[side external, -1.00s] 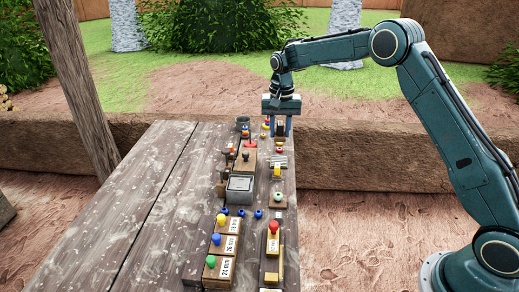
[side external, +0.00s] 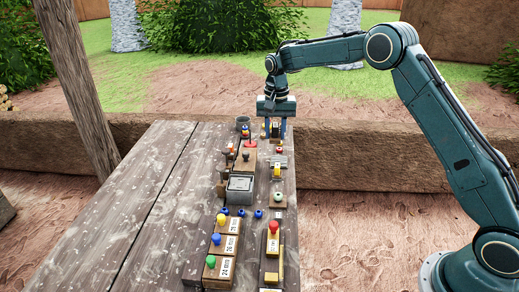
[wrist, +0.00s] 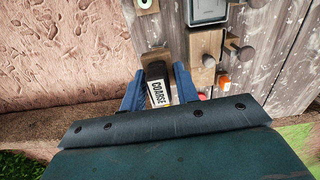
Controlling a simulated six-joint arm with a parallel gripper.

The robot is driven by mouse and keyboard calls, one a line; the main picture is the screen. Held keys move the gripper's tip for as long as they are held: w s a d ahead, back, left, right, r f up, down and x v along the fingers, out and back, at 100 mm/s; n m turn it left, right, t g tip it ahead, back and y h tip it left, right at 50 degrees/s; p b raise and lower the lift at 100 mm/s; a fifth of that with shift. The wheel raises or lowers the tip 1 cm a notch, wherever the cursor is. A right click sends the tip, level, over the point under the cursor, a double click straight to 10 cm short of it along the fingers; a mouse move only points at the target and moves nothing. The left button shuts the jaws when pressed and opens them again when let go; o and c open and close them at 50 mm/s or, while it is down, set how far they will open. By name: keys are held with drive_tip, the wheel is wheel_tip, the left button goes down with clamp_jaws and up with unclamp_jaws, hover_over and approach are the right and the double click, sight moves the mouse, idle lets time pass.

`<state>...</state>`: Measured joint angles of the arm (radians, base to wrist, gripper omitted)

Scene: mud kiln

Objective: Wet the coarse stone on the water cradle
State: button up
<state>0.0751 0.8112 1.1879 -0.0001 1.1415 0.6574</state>
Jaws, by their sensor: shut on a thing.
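The coarse stone (wrist: 157,84) is a dark block with a white label reading COARSE in the wrist view. My gripper (wrist: 160,92) has its two blue fingers on either side of it, shut on it. In the side view my gripper (side external: 275,130) points down at the far end of the table, with the stone (side external: 275,129) small between the fingers. I cannot tell whether the stone touches what is below it. A grey open-topped box (side external: 240,184), possibly the water cradle, sits mid-table; it also shows at the top of the wrist view (wrist: 207,12).
A dark cup (side external: 242,122) stands left of my gripper. Wooden blocks with knobs (side external: 245,160) lie nearer. Labelled blocks with yellow, blue and green balls (side external: 228,243) and a red-knobbed holder (side external: 273,245) fill the front. The table's left side (side external: 150,210) is clear.

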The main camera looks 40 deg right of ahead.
drive_tip(key=w+a+f, duration=0.4)
drive_tip(key=a+f, duration=0.2)
drive_tip(key=a, duration=0.5)
drive_tip(key=shift+f, duration=0.25)
drive_tip(key=shift+s+f, duration=0.1)
drive_tip(key=shift+f, duration=0.05)
drive_tip(key=shift+f, duration=2.9)
